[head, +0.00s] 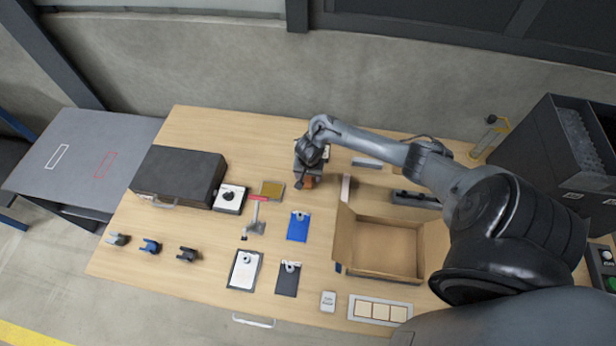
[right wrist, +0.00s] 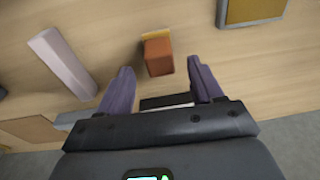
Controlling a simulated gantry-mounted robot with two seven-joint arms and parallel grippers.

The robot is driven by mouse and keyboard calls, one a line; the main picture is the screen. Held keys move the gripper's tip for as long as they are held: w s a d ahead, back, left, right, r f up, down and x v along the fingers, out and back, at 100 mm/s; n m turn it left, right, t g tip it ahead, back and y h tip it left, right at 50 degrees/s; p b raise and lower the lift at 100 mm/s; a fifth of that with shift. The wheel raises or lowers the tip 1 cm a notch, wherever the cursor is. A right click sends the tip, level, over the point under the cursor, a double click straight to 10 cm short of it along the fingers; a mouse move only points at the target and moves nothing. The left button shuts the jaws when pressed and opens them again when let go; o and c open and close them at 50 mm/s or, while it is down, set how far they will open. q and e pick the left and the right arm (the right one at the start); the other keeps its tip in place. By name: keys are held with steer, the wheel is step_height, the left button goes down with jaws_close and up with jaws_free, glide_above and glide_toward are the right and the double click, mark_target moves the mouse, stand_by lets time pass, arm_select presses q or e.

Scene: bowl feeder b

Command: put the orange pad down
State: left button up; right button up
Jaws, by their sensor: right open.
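The orange pad (right wrist: 158,57) is a small orange-brown block on the wooden table, with a thin yellow strip along its far edge in the right wrist view. In the head view only part of the orange pad (head: 309,182) shows below my right gripper (head: 308,174). My right gripper (right wrist: 160,72) is open in the right wrist view, its two fingers apart on either side of the block. My left gripper is not in view.
An open cardboard box (head: 385,273) stands right of the gripper, with a pale bar (head: 346,187) by its back corner. A blue clipboard (head: 298,226) and an olive pad (head: 271,190) lie nearby. A black case (head: 178,172) stands left.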

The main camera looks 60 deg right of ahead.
mark_target(308, 182)
step_height(308, 182, up, 8)
steer(key=p, duration=0.3)
steer(key=s+a+n+t, duration=0.25)
steer(key=a+n, duration=0.75)
steer(key=a, duration=1)
steer(key=s+a+r+n+y, duration=0.1)
steer(key=s+a+r+n, duration=0.5)
steer(key=s+r, duration=0.5)
steer(key=shift+s+a, duration=0.3)
steer(key=shift+a, duration=0.05)
